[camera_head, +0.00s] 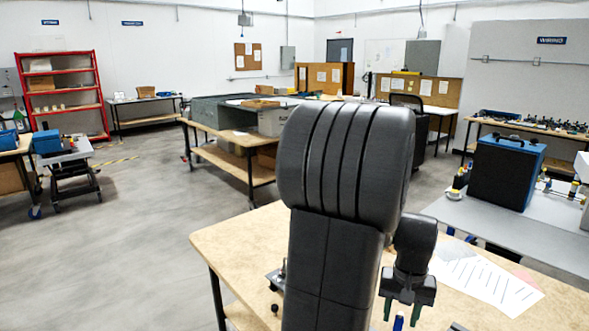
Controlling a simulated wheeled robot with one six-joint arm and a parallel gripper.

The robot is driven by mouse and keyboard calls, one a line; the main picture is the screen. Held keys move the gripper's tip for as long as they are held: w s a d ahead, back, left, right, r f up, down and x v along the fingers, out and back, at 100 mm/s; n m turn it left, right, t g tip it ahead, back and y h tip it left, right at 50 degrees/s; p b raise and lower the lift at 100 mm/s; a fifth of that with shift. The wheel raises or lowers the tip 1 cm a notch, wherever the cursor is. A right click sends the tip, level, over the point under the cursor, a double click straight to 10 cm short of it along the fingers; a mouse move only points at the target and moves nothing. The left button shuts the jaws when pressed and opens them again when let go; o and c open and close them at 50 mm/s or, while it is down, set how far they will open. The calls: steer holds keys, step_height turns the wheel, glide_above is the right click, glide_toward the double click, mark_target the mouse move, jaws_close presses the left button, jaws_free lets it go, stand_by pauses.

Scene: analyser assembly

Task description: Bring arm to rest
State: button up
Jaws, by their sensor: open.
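My gripper (402,311) is at the lower right of centre, just right of my large dark arm link. It points down over the wooden table (232,243). Its two dark fingers with green tips are apart. A small blue item (398,322) shows between the fingertips, and I cannot tell whether it is touched or stands behind them. My arm link hides much of the middle of the table.
A printed sheet (487,279) lies on the table right of my gripper. A small metal fixture (277,277) sits left of my arm. A blue and black case (506,172) stands on the grey bench at right.

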steer(key=shift+f, duration=0.7)
steer(key=shift+r+p, duration=0.35)
